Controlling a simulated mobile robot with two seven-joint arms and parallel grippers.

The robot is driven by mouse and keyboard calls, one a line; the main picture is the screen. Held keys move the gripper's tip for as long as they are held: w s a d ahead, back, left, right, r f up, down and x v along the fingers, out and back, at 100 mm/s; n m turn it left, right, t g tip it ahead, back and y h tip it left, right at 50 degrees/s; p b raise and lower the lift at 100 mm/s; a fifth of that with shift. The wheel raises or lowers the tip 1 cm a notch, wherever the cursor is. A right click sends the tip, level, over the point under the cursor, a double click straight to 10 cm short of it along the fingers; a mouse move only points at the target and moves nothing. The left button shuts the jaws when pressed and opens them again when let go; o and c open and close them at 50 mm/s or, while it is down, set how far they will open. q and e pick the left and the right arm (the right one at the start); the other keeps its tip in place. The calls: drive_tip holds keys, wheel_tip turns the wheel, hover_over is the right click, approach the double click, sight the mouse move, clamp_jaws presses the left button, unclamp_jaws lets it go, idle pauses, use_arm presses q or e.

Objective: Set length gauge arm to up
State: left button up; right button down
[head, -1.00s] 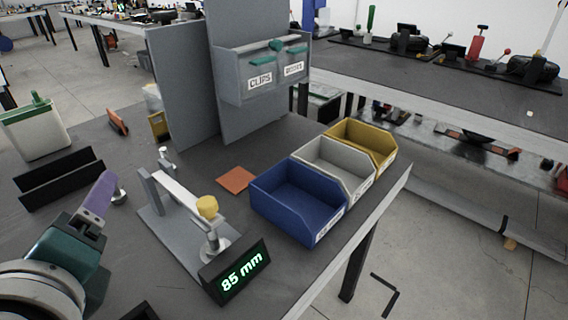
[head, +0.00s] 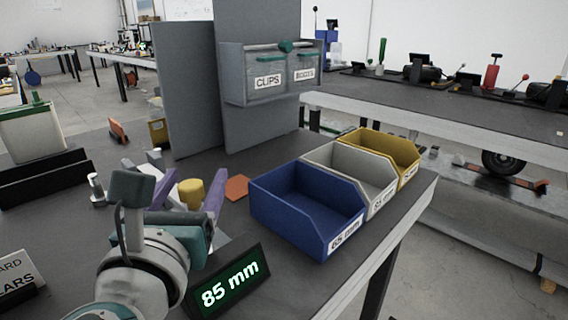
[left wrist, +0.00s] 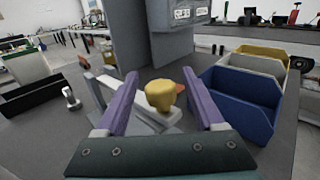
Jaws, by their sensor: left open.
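The length gauge has a yellow knob (head: 191,193) at the end of its pale arm, and a black display (head: 229,282) reading 85 mm in front. My left gripper (head: 196,180) has purple fingers and is open. Its fingers stand on either side of the knob in the picture; I cannot tell whether either touches it. In the left wrist view the knob (left wrist: 160,95) shows between the open fingers (left wrist: 160,74), with the low-lying gauge arm (left wrist: 115,92) running back left from it. My left wrist hides much of the gauge in the head view. My right gripper is not seen.
Blue (head: 300,205), white (head: 372,200) and yellow (head: 405,160) bins stand right of the gauge along the bench edge. An orange tile (head: 237,188) lies behind the knob. Grey upright panels (head: 187,90) and a clips box (head: 262,100) stand behind. A black holder (head: 45,178) is at left.

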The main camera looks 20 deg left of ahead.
use_arm(q)
drive_tip(key=shift+x, duration=1.1)
drive_tip(key=shift+c, duration=0.2)
clamp_jaws()
idle(0.4)
